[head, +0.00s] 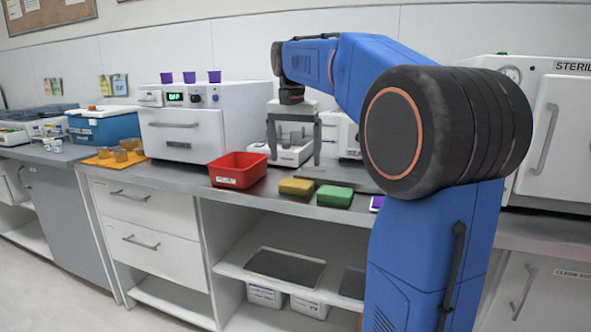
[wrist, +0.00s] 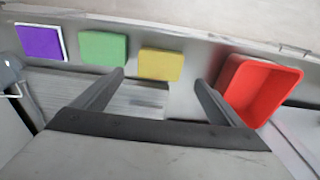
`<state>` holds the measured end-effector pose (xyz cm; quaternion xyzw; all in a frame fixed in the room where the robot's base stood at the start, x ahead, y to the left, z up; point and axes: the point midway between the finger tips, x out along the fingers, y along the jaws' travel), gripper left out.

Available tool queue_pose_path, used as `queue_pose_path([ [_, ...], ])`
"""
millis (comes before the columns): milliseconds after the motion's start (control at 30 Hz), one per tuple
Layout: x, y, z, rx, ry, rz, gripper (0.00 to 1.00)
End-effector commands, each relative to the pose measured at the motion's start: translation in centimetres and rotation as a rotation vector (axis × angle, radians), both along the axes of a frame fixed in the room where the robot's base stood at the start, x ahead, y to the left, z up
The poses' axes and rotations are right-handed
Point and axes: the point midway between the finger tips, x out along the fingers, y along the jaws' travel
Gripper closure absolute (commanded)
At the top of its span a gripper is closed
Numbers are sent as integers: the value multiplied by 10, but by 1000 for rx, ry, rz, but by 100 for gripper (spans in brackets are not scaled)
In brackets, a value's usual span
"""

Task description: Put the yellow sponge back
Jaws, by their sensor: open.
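The yellow sponge (head: 296,187) lies flat on the counter, between the red bin and a green sponge (head: 335,196). In the wrist view the yellow sponge (wrist: 160,65) is just beyond and between my fingertips, apart from both. My gripper (head: 293,155) points down above the counter, behind the sponge in the head view. It is open and empty, its two fingers spread wide in the wrist view (wrist: 158,80). The red bin (head: 238,170) has a white label and stands left of the yellow sponge. In the wrist view the red bin (wrist: 262,88) is at the right and looks empty.
A purple pad with a white rim (wrist: 40,41) lies beyond the green sponge. A white boxy device (head: 205,125) with purple cups on top stands behind the red bin. An orange mat (head: 112,160) with small brown cups is further left. Bare counter (head: 262,192) lies between bin and sponge.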

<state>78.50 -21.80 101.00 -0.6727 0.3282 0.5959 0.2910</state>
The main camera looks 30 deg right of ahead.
Motion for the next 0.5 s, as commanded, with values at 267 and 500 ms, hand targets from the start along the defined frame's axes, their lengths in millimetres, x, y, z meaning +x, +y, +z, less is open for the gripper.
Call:
queue_pose_path([
  [267, -2, 3, 34, 0, -1, 0, 8],
  [500, -3, 4, 40, 0, 0, 0, 8],
])
